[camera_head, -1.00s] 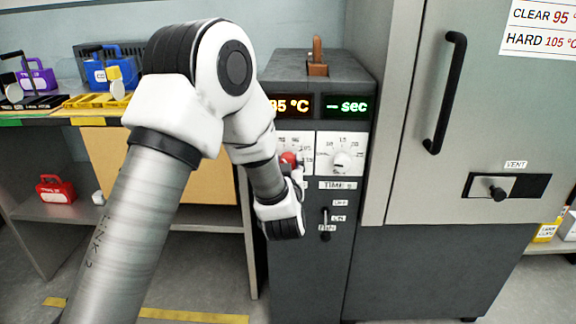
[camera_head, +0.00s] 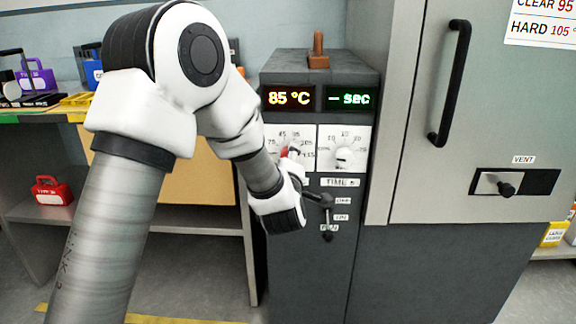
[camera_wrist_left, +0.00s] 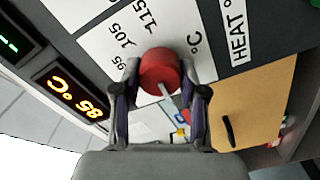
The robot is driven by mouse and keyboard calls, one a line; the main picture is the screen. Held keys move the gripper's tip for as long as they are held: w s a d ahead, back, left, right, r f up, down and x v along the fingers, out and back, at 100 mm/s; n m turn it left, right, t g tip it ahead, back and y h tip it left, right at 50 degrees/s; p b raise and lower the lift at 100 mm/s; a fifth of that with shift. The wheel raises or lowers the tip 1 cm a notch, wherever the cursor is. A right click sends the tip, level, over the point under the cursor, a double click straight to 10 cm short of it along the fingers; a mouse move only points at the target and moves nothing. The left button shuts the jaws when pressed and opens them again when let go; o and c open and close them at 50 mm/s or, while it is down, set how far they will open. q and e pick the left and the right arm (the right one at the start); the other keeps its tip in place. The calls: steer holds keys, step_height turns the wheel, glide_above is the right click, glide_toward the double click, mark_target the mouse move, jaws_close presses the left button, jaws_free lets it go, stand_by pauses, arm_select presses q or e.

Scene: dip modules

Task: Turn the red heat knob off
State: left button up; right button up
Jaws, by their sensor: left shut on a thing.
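The red heat knob (camera_head: 290,152) is on a white dial plate (camera_head: 273,140) on the front of the grey control cabinet, partly hidden by my gripper. In the left wrist view the round red knob (camera_wrist_left: 160,70) sits between the two fingers of my left gripper (camera_wrist_left: 163,88), which is shut on it. Printed marks 95, 105 and 115 and the "HEAT" label (camera_wrist_left: 237,32) show beside it. The temperature display (camera_head: 290,97) reads 85 °C. My right gripper is not in view.
The white time knob (camera_head: 344,155) is close on the right, under a green "– sec" display (camera_head: 348,98). A dark lever (camera_head: 327,228) is below. The oven door with its black handle (camera_head: 450,85) stands at right. A bench with colored boxes is at left.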

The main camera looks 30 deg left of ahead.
arm_select(q)
steer(key=shift+n+b, duration=0.8)
steer(key=shift+n, duration=0.8)
steer(key=o, duration=1.1)
steer(key=shift+o, duration=0.2)
steer(key=v, duration=1.2)
steer(key=shift+f, duration=0.1)
